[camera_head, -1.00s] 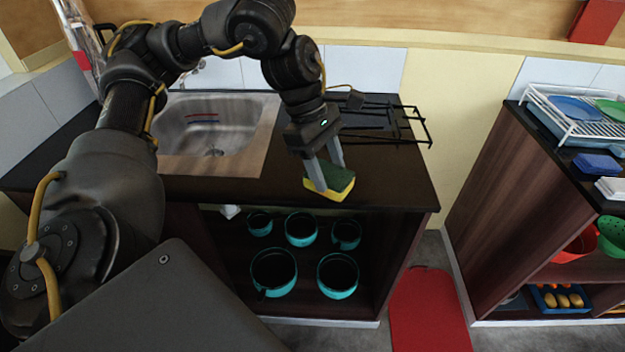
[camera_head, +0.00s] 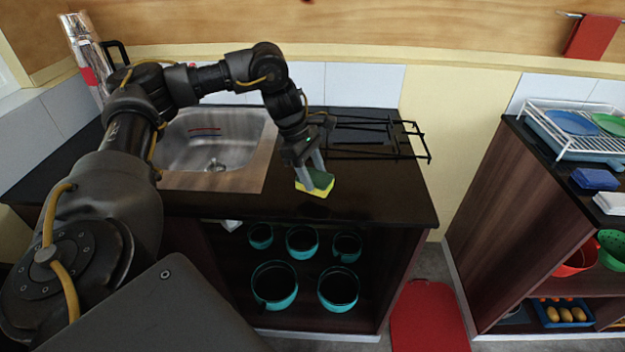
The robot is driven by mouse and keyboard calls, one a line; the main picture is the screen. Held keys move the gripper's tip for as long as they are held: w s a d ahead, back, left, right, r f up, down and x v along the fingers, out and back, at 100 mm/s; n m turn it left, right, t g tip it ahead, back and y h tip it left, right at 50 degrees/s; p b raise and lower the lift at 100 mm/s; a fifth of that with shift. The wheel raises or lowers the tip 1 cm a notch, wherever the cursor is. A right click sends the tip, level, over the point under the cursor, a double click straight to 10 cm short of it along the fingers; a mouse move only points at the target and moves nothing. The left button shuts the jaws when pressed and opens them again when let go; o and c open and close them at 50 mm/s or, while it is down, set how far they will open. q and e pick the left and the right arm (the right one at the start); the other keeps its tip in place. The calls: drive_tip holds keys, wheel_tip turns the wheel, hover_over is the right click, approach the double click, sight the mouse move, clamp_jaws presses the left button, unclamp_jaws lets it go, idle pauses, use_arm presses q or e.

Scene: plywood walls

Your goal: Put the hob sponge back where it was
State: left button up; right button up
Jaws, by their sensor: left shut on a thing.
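The hob sponge (camera_head: 318,183) is yellow with a dark green side. My left gripper (camera_head: 314,178) is shut on it, with the fingers pointing down over the dark counter (camera_head: 370,195). The sponge is at the counter's front part, right of the sink and in front of the hob. I cannot tell whether it touches the counter. The hob (camera_head: 365,135) has a black wire grate and lies at the back right of the counter. My right gripper is not in view.
The steel sink (camera_head: 215,140) is left of the sponge. Several teal pots (camera_head: 274,284) stand on the shelf below. A second unit on the right holds a white dish rack (camera_head: 575,140). The counter's front right is clear.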

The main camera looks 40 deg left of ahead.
use_arm(q)
drive_tip(key=shift+w+a+f, duration=0.4)
drive_tip(key=shift+a+f, duration=0.05)
drive_tip(key=shift+f, duration=0.3)
wheel_tip(320, 180, down, 2)
drive_tip(key=shift+f+p, duration=0.1)
drive_tip(key=shift+p, duration=0.55)
drive_tip(key=shift+f, duration=0.3)
drive_tip(key=shift+f, duration=0.2)
drive_tip(key=o, duration=1)
